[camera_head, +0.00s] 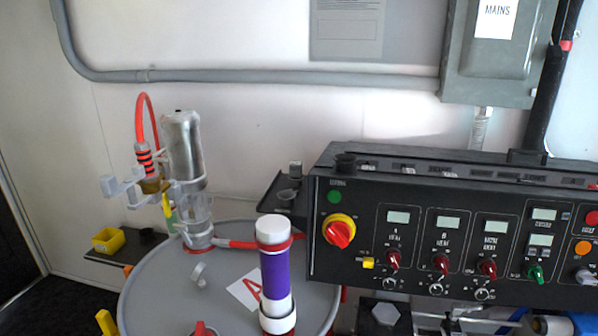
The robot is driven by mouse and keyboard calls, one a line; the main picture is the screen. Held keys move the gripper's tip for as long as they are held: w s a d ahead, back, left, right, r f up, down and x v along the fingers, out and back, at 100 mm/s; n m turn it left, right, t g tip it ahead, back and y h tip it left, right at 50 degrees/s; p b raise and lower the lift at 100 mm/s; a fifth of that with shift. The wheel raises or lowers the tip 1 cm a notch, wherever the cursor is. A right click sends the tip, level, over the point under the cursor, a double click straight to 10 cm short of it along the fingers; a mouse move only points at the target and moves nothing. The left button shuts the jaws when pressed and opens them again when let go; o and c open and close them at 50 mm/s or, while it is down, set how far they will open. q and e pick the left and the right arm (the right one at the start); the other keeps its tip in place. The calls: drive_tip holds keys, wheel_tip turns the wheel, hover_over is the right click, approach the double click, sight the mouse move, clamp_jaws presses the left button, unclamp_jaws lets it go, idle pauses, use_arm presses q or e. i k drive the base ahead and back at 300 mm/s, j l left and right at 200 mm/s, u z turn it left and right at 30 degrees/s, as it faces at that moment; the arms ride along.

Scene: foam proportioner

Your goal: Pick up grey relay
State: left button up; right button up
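A small grey block (295,168), which looks like the grey relay, sits at the back of a small black tray (270,192) on the left side of the black control panel. It is small in view, so its details are hard to tell. A round grey cup-like part (286,196) lies in front of it on the same tray. Neither of my grippers shows in this view, and nothing is seen touching the grey block.
The control panel (450,236) with a red rotary switch (339,231) fills the right. A grey drum (150,283) bears a purple and white cylinder (276,276), which stands before the tray. A silver pump (184,150) with a red hose stands behind. A yellow bin (108,241) is at left.

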sight(295, 167)
drive_tip(key=j+u, duration=0.15)
drive_tip(key=j, duration=0.3)
drive_tip(key=i+j+u, duration=0.15)
drive_tip(key=j, duration=0.25)
drive_tip(key=j+u, duration=0.1)
drive_tip(key=j, duration=0.35)
drive_tip(key=i+j+u, duration=0.15)
drive_tip(key=j, duration=0.25)
drive_tip(key=k, duration=0.05)
